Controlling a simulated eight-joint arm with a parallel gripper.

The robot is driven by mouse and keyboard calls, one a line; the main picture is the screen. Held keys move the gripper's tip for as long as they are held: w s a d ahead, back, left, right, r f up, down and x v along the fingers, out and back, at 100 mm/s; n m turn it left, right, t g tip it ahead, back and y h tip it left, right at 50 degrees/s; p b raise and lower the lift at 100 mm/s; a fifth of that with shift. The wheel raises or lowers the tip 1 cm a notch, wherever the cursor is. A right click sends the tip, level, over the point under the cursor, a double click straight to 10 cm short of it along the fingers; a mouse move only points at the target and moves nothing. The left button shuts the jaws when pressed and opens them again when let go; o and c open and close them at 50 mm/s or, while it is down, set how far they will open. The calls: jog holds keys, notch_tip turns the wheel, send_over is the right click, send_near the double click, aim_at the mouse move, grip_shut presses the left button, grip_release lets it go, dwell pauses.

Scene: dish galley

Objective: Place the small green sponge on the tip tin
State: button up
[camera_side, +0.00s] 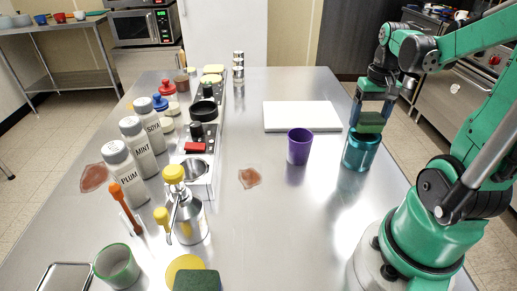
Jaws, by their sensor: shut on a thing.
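My gripper (371,112) is at the right side of the steel counter, pointing down. It is shut on a small dark green sponge (370,123). The sponge is over the teal metallic tin (360,153), which I take as the tip tin, and covers part of its rim in this view. I cannot tell whether the sponge touches the rim. The tin stands upright. Another dark green sponge (197,282) lies at the front edge of the picture, by a yellow round thing (184,264).
A purple cup (300,147) stands left of the tin, and a white board (302,116) lies behind. Labelled bottles (123,174), a yellow-topped pump dispenser (188,217) and a green-rimmed cup (117,267) stand left. A brownish spill (250,178) marks the middle.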

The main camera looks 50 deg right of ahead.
aim_at(369, 116)
jog(key=shift+f, duration=0.4)
jog(key=o, duration=1.1)
jog(key=shift+f, duration=0.1)
notch_tip(369, 116, up, 12)
jog(key=w+a+f+n+t, duration=0.2)
jog(key=a+n, duration=0.1)
jog(key=a, duration=0.3)
jog(key=w+a+f+n+t, duration=0.2)
jog(key=w+a+f+n, duration=0.1)
jog(key=a, duration=0.4)
jog(key=w+a+f+n+t, duration=0.2)
jog(key=w+a+n+t, duration=0.1)
jog(key=a, duration=0.4)
jog(key=shift+w+a+f, duration=0.1)
jog(key=shift+w+f, duration=0.05)
jog(key=shift+w, duration=0.05)
